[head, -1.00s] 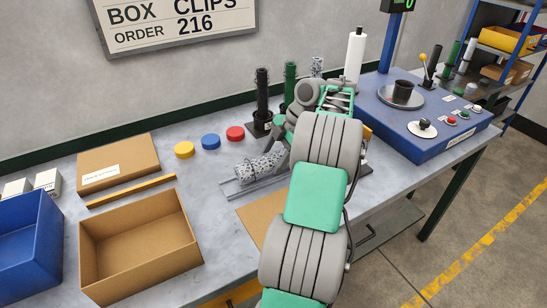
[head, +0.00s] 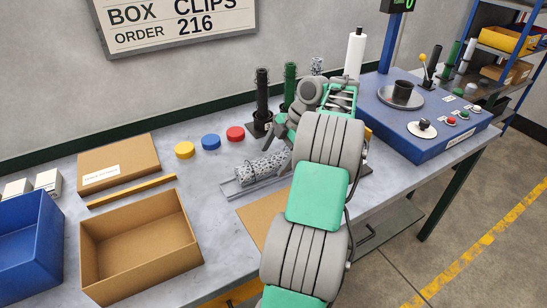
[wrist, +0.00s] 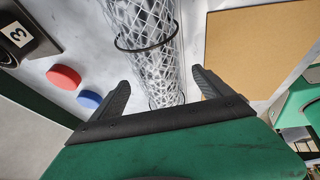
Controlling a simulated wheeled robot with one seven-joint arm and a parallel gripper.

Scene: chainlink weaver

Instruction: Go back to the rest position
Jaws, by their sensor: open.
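My gripper (wrist: 160,88) is open, with its two dark fingers apart and nothing between the tips. In the wrist view a roll of chain-link mesh (wrist: 150,40) with dark bands lies beyond the fingers. In the head view the mesh roll (head: 258,167) lies on a grey metal cradle (head: 240,190) on the bench. My arm bends over the bench in front of the roll's right end and hides part of it. My gripper (head: 276,130) is above and behind the roll in the head view, partly hidden by my wrist.
Red (head: 235,133), blue (head: 210,142) and yellow (head: 185,149) caps lie left of the dark post (head: 262,95). A green post (head: 290,85) stands close behind my wrist. An open cardboard box (head: 140,245) and blue bin (head: 30,245) are at left; a blue machine (head: 425,150) is at right.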

